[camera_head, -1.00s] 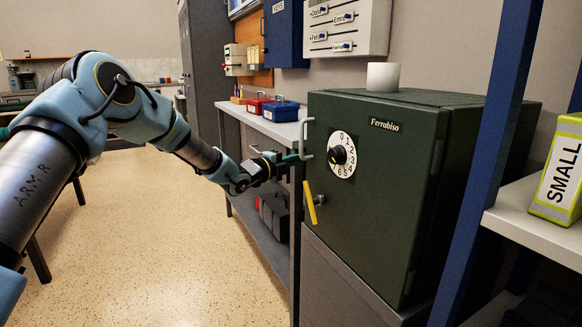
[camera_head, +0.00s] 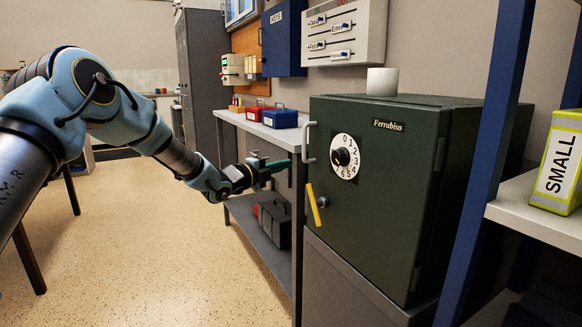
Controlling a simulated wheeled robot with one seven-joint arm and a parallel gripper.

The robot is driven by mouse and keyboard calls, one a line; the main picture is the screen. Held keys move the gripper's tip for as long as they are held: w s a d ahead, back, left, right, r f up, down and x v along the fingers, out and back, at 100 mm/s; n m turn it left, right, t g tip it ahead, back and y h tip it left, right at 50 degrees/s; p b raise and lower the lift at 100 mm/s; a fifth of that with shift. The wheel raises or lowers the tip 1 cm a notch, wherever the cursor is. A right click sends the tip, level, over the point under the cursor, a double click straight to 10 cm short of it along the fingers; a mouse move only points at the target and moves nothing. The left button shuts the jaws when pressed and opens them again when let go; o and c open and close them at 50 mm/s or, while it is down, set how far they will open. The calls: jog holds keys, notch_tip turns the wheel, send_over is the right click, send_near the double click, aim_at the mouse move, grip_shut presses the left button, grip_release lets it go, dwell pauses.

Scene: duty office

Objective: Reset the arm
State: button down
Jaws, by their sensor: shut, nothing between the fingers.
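My gripper (camera_head: 279,164) is at the end of my blue arm, in front of the bench and left of the green safe (camera_head: 385,215). Its fingers are shut with nothing held. The fingertips point right, toward the safe's front edge, and look apart from the safe's metal handle (camera_head: 308,142). The safe door is shut. It carries a white numbered dial (camera_head: 345,157) and a yellow lever (camera_head: 313,204).
A white cup-like object (camera_head: 381,81) stands on the safe. A bench (camera_head: 240,123) behind my gripper bears red and blue boxes (camera_head: 280,117). A blue shelf post (camera_head: 483,165) and a box marked SMALL (camera_head: 561,165) are at right. Open floor (camera_head: 150,250) lies at left.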

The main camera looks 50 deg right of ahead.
jog(key=w+a+f+n+t+y, duration=0.3)
jog(key=w+a+n, duration=0.4)
jog(key=a, duration=0.6)
jog(key=w+a+f+n+t+y, duration=0.1)
jog(key=w+a+n+t+y, duration=0.35)
jog(key=w+a, duration=0.65)
jog(key=a+f+n+y, duration=0.3)
jog(key=a+n+y, duration=0.35)
jog(key=a, duration=1.35)
jog(key=s+a+f+n+g+y, duration=0.1)
jog(key=s+a+n+g+y, duration=0.1)
jog(key=s+a+n, duration=0.9)
jog(key=s+a+f+n+g+y, duration=0.25)
jog(key=s+a+n, duration=0.45)
jog(key=a, duration=0.7)
notch_tip(320, 180, up, 18)
jog(key=s+p, duration=0.2)
jog(key=p, duration=1.5)
jog(key=shift+h, duration=0.35)
